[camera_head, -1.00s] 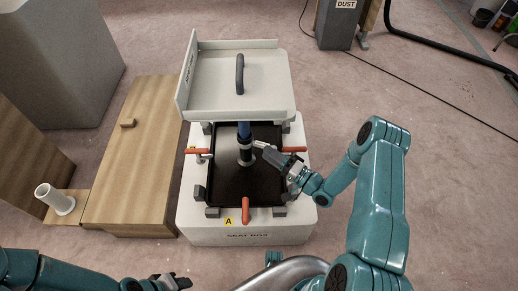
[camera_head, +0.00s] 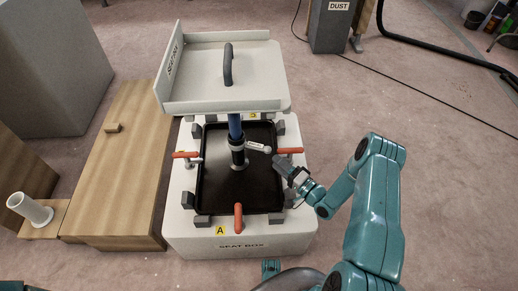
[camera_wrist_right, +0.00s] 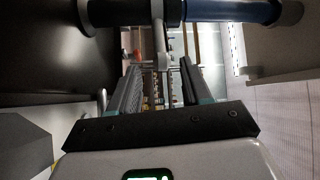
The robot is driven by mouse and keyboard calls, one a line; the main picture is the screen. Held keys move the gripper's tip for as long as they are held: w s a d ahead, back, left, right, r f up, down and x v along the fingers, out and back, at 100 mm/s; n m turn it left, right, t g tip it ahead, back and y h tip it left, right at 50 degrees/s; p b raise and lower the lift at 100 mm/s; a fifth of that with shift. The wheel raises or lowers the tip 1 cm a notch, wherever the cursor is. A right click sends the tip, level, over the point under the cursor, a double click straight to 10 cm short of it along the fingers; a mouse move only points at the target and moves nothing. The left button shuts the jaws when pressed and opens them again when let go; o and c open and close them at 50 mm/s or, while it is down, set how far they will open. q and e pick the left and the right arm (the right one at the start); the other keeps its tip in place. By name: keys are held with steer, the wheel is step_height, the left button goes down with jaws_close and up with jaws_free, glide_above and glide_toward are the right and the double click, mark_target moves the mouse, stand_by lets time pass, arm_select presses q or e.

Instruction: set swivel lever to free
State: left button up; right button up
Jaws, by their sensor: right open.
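The swivel lever (camera_head: 257,147) is a short pale lever with a rounded end, reaching right from the dark collar of the blue post (camera_head: 236,130). In the right wrist view the lever (camera_wrist_right: 161,40) hangs from the post (camera_wrist_right: 225,10), ahead of the space between my jaws. My right gripper (camera_head: 279,165) is open and empty, just below and right of the lever's rounded end. It looks apart from the lever. In the right wrist view the two jaws (camera_wrist_right: 155,90) stand spread.
The post rises from a black tray (camera_head: 240,190) in the white seat box (camera_head: 240,245). The seat top (camera_head: 215,85) overhangs behind. Orange-handled clamps (camera_head: 238,217) and grey blocks edge the tray.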

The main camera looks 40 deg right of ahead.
mark_target(259, 148)
steer(key=b+x, duration=0.1)
steer(key=x, duration=0.9)
steer(key=shift+r+b, duration=0.1)
steer(key=shift+b, duration=0.3)
jaws_close()
